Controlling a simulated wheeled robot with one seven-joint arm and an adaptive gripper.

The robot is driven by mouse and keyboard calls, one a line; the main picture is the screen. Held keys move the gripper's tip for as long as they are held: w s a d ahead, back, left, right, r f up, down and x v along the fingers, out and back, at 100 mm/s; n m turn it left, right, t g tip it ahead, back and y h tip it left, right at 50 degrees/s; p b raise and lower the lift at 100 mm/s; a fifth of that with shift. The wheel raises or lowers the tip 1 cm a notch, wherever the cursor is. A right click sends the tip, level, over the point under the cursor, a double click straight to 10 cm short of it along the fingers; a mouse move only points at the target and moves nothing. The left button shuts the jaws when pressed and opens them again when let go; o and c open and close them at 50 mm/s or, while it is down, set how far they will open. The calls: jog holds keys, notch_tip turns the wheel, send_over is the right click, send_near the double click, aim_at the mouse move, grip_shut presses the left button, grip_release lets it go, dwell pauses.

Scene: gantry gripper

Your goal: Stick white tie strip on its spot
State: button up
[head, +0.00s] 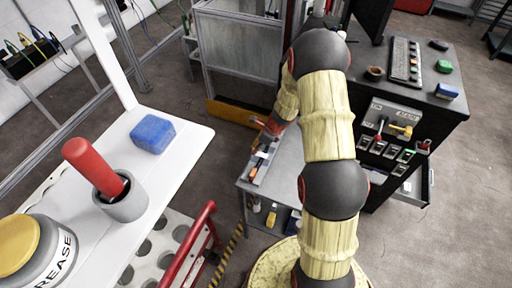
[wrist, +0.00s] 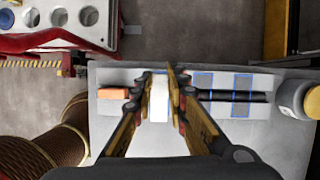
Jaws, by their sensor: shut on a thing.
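The white tie strip (wrist: 158,102) shows in the wrist view as a pale upright strip between the two fingers of my gripper (wrist: 158,80). The gripper is shut on it, over the grey work table (wrist: 120,140). Two blue-outlined grey spots, a left one (wrist: 203,79) and a right one (wrist: 241,82), show to the right of the fingers. I cannot tell from their looks which spot belongs to the strip, or whether the strip touches the table. In the head view my gripper (head: 270,128) is small and partly hidden over the table's far end.
A dark bar runs across the table behind the fingers. An orange block (wrist: 114,93) lies left of the gripper. A yellow-lidded jar (wrist: 291,98) stands at the right edge. The head view also shows a blue block (head: 152,133) and a red-handled tool (head: 95,167) on a white bench.

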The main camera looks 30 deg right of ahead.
aim_at(258, 153)
jog(key=shift+f+b, duration=1.7)
jog(key=shift+f, duration=0.7)
jog(key=shift+f, duration=0.2)
jog(key=o, duration=0.7)
jog(key=o, duration=0.4)
jog(key=shift+o, duration=0.9)
notch_tip(258, 153, up, 7)
jog(key=p, duration=0.6)
jog(key=shift+r, duration=0.1)
